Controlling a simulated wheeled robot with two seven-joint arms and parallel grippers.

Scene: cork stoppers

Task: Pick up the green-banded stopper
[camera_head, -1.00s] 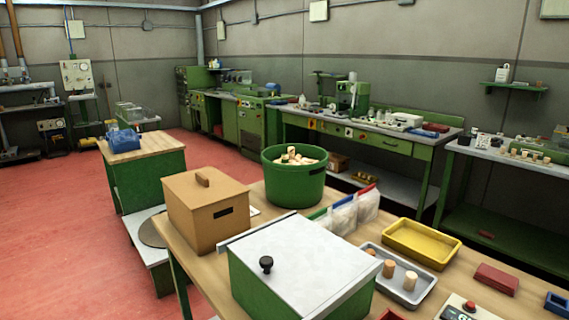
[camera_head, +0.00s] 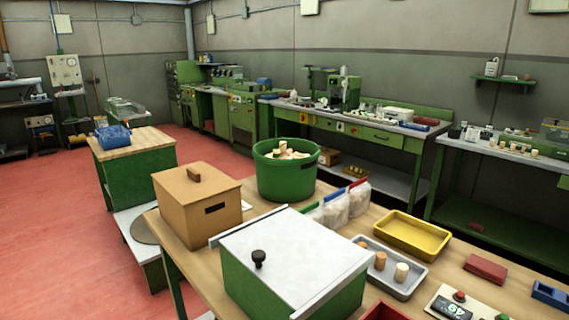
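I cannot make out a green band on any stopper from here. Three cork stoppers stand in a grey metal tray (camera_head: 398,292) on the wooden table: one at its left end (camera_head: 362,243), one in the middle (camera_head: 380,260), and a paler one (camera_head: 401,272) on the right. Several more corks (camera_head: 288,151) lie heaped in a green tub (camera_head: 285,180) farther back. Neither of my grippers shows in the head view.
A green box with a white lid (camera_head: 293,255) and a tan lidded box (camera_head: 197,208) stand on the table (camera_head: 262,203). A yellow tray (camera_head: 412,234), clear bags (camera_head: 335,208), a red block (camera_head: 485,268) and a blue tray (camera_head: 549,296) are nearby.

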